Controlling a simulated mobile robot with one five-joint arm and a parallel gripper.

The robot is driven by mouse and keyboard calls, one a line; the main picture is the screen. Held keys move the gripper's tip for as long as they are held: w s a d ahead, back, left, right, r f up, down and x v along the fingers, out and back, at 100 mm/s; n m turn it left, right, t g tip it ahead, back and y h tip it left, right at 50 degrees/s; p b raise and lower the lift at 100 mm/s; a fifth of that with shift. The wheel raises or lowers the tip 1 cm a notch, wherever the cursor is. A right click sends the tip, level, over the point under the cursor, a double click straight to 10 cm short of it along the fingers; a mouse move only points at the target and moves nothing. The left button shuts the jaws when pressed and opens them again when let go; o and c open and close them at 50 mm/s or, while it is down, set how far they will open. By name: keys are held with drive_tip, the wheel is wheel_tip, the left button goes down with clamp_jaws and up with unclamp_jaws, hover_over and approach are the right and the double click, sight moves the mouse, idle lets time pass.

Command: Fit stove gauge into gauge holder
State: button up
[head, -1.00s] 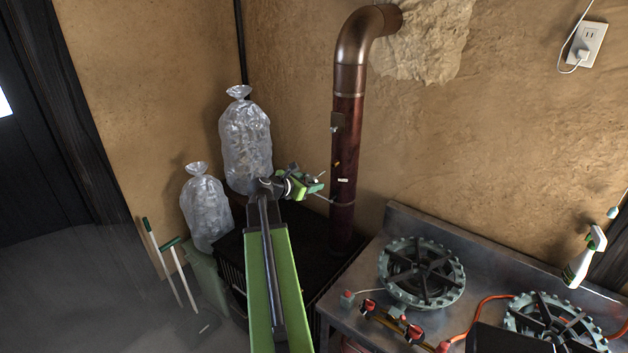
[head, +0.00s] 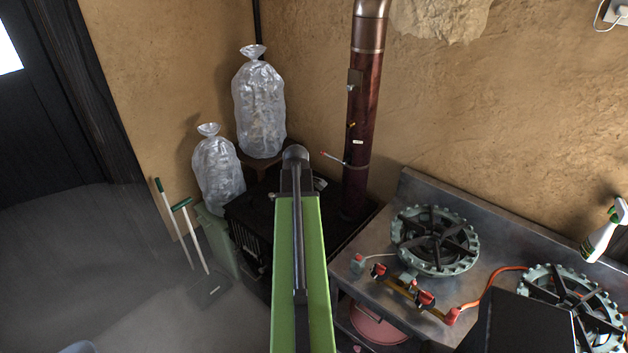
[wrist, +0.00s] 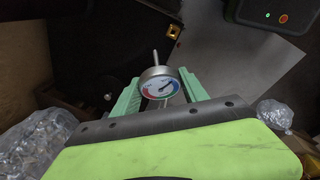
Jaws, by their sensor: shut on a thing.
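The stove gauge (wrist: 159,87) has a round white dial with red and blue bands and a thin stem pointing away. My gripper (wrist: 158,80) is shut on it, with one green finger on each side. A small square brass-coloured fitting with a dark hole (wrist: 173,31), which looks like the gauge holder, lies beyond the gauge, slightly right of the stem. The stem and fitting appear apart. In the head view, my arm hides the gripper and gauge over the black stove (head: 252,222); I cannot make out the holder there.
A dark red stovepipe (head: 360,130) rises from the stove, with a thin red-tipped rod (head: 333,158) beside it. Two clear filled bags (head: 260,105) stand behind left. A steel counter (head: 400,200) with gas burners (head: 435,240) is at right. Open floor lies left.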

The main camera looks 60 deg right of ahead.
drive_tip(key=s+f+m+t+y+b, duration=0.2)
drive_tip(key=s+f+m+t+b, duration=0.1)
drive_tip(key=f+b, duration=0.4)
drive_tip(key=shift+s+d+t, duration=0.25)
drive_tip(key=shift+s+t, duration=0.25)
drive_tip(key=shift+t, duration=0.1)
drive_tip(key=shift+r, duration=0.2)
wheel_tip(320, 180, down, 6)
drive_tip(key=b, duration=0.6)
drive_tip(key=shift+f+b, duration=4.05)
drive_tip(key=o, duration=1.5)
